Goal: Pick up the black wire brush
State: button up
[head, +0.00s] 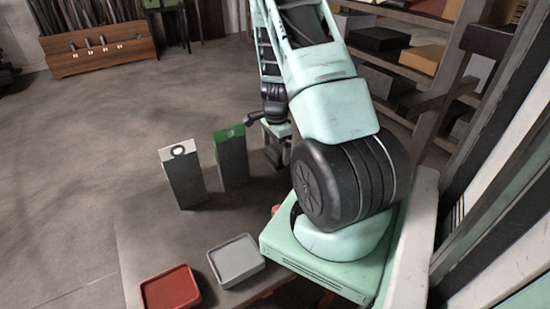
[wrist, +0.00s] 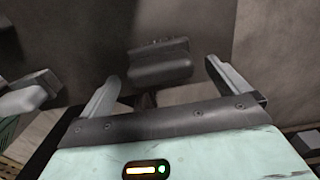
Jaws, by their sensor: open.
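My gripper (wrist: 162,72) is open, with its two fingers spread apart in the wrist view. A dark, blocky object (wrist: 160,63), which looks like the black wire brush, lies ahead between the fingertips. A narrow dark part runs from it down toward my palm. I see no finger clearly touching it, and its distance is hard to judge. In the head view my gripper (head: 277,145) is low over the far right of the table, beside the green-topped box (head: 231,155). The brush cannot be made out clearly there.
A grey box with a ring on its white top (head: 183,175) stands left of the green-topped one. A red tray (head: 170,290) and a grey tray (head: 236,261) are at the table's (head: 150,230) near edge. Shelves with boxes (head: 380,40) stand behind at right.

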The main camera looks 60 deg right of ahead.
aim_at(275, 149)
jog(key=shift+w+a+f, duration=0.1)
jog(key=shift+w+f, duration=0.05)
jog(key=shift+f, duration=1.45)
jog(key=c, duration=1.1)
jog(key=shift+r, duration=0.1)
